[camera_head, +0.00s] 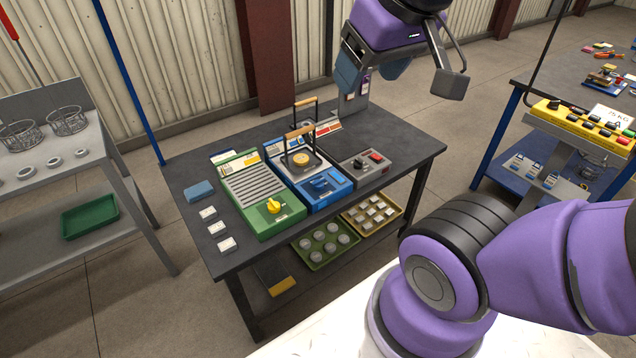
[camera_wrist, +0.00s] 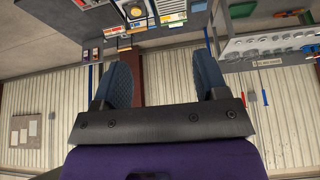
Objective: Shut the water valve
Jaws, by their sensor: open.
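On the dark table (camera_head: 400,137) stand a green unit (camera_head: 243,182) with a ribbed top and a yellow knob (camera_head: 273,206), and a blue unit (camera_head: 330,198) with a blue knob (camera_head: 320,183). The yellow knob looks turned at an angle; the blue knob's exact angle is too small to tell. I cannot tell from the labels which knob is the water valve. My gripper (camera_head: 370,76) is open and empty, raised above the table's back edge, apart from both knobs. In the wrist view its two blue fingers (camera_wrist: 160,58) are spread wide.
A grey box (camera_head: 362,168) with a red button stands right of the blue unit. Wooden-topped handles (camera_head: 300,131) rise over the blue unit. White blocks (camera_head: 216,228) and a blue block (camera_head: 198,191) lie at the left.

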